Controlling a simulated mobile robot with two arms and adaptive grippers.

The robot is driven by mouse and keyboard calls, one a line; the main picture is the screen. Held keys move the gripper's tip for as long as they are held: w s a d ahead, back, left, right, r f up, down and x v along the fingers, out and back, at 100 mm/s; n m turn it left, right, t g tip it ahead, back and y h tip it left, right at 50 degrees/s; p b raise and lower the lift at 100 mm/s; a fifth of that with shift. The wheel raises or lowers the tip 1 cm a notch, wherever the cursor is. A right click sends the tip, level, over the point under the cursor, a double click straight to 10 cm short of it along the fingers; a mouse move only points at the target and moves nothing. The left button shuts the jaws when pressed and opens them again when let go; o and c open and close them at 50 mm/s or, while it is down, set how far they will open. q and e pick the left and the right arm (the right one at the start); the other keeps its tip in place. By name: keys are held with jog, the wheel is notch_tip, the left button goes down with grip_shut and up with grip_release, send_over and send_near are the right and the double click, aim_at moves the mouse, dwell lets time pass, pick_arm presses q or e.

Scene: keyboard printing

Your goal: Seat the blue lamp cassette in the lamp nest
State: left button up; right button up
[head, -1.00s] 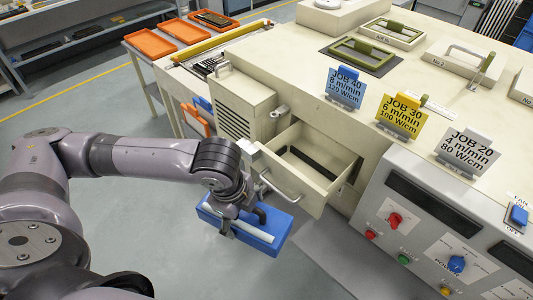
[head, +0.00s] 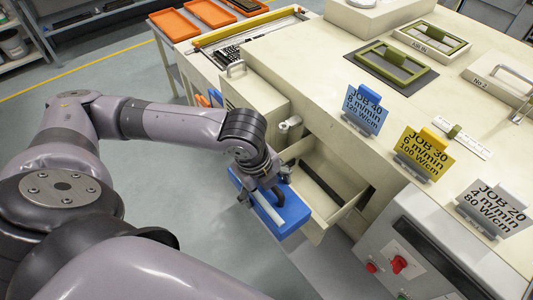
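The blue lamp cassette (head: 293,214) is a long blue box with a pale strip along it. My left gripper (head: 263,197) holds it from above, its dark fingers around the cassette's middle. The cassette is in the air over the floor, at the left side of an open cream drawer (head: 350,207) in the machine. The drawer has a dark slot (head: 320,183) in its floor, which may be the lamp nest; I cannot tell for sure. The cassette and arm hide the drawer's front handle. My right gripper is not in view.
A cream housing (head: 255,95) with a small metal latch (head: 289,128) stands behind the drawer. Blue, yellow and white job cards (head: 424,153) stand on the machine top to the right. A control panel (head: 415,250) is at lower right. Orange trays (head: 175,25) lie at the back.

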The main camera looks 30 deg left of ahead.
pick_arm(q)
jog(key=shift+w+d, duration=0.25)
jog(key=shift+w, duration=0.25)
jog(key=shift+w+d, duration=0.2)
jog(key=shift+w, duration=0.3)
jog(key=w, duration=0.1)
jog(key=w+d, duration=0.1)
jog(key=w, duration=0.3)
jog(key=shift+w+d+f, duration=0.1)
jog(key=shift+d, duration=0.3)
jog(key=shift+w+d, duration=1.4)
jog(key=shift+w, duration=2.5)
jog(key=shift+w+f+b, duration=0.1)
jog(key=shift+f+b, duration=4.45)
jog(key=shift+f, duration=0.9)
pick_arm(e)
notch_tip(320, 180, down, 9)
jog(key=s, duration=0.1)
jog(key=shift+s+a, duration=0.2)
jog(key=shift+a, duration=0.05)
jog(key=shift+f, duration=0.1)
